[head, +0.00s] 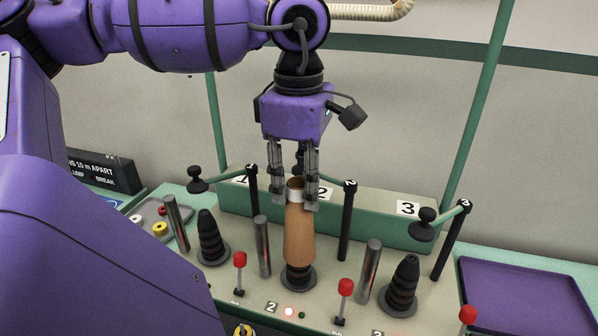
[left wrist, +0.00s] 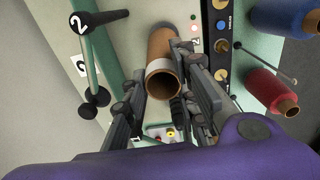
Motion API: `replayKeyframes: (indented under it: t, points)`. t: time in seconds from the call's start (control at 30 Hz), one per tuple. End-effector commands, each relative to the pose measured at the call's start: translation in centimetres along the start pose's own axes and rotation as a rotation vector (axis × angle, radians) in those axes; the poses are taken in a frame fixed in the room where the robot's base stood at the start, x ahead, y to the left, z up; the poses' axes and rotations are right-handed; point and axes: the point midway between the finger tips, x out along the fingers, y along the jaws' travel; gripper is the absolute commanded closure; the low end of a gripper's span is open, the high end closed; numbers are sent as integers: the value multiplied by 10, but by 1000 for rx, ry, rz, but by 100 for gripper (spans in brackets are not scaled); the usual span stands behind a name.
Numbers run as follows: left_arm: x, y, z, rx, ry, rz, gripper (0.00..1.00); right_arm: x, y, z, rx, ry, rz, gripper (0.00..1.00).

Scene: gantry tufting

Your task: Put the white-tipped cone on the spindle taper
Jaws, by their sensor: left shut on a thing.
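The brown cone (head: 298,235) with a white band at its top stands upright at the middle station in the head view. My left gripper (head: 297,198) points down and is shut on the cone's white-tipped upper end, one finger on either side. The cone's lower end is just above or at the dark base flange (head: 298,280) of the middle spindle. The taper there is hidden, apparently inside the cone; I cannot tell whether it is fully seated. In the left wrist view the cone's open top (left wrist: 163,84) shows between the fingers (left wrist: 160,72). My right gripper is not in view.
Bare black spindle tapers stand to the left (head: 209,238) and right (head: 403,285). Grey posts (head: 263,245), red-knobbed levers (head: 345,290) and black rods with green arms (head: 347,220) crowd the station. A purple tray (head: 525,300) is at right. Blue (left wrist: 285,15) and red (left wrist: 270,92) cones show in the left wrist view.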

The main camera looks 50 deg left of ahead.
Motion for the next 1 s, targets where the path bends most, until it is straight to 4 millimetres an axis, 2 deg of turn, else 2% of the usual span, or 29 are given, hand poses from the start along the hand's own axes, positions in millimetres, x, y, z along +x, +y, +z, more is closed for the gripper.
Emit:
replayKeyframes:
  t: [0.5,1.0]
  points:
    - [32,-1,0,2,1,-1,95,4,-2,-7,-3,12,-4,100]
    - [56,-2,0,2,1,-1,95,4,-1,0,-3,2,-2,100]
